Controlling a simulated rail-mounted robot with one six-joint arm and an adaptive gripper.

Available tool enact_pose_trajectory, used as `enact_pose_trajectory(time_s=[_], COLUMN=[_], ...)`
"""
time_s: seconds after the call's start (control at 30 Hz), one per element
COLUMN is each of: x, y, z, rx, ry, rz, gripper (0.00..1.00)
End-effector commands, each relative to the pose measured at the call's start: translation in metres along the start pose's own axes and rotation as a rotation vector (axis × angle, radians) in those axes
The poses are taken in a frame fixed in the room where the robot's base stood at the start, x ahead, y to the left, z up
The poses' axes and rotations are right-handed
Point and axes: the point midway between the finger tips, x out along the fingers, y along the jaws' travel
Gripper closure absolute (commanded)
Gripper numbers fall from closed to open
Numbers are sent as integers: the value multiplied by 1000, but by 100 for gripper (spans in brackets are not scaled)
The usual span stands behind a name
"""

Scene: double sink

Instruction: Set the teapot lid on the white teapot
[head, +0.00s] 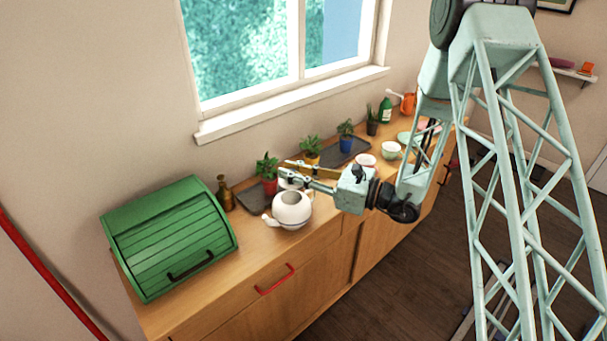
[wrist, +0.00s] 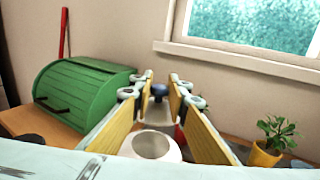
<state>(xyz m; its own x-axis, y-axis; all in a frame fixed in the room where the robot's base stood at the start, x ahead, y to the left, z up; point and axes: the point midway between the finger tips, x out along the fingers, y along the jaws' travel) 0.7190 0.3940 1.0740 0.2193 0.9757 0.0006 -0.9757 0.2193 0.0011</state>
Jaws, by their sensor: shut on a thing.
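The white teapot (head: 291,212) stands upright on the wooden counter, its round top opening uncovered; it also shows in the wrist view (wrist: 150,157), low between the fingers. My gripper (head: 284,171) reaches in from the right, above the teapot and towards the wall side. In the wrist view its yellow-padded fingers (wrist: 160,92) are closed on the teapot lid by its dark blue knob (wrist: 159,89). The lid's pale body (head: 290,183) shows just under the fingers in the head view, apart from the teapot's opening. Much of the lid is hidden by the fingers.
A green bread box (head: 170,235) stands left of the teapot, with a brown bottle (head: 224,193) between them. Potted plants, including a red pot (head: 270,186), stand on dark trays behind the gripper. Cups (head: 390,150) stand farther right. The counter's front edge is close to the teapot.

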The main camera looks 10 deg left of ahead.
Motion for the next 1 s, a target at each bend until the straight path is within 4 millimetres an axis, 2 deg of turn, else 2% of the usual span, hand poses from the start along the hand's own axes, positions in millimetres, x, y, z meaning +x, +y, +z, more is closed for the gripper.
enact_pose_trajectory(time_s=[0.57,1.0], x=[3,3], y=[2,2], z=[1,-19], rx=[-1,-1], ry=[1,1], rz=[7,7], gripper=[96,96])
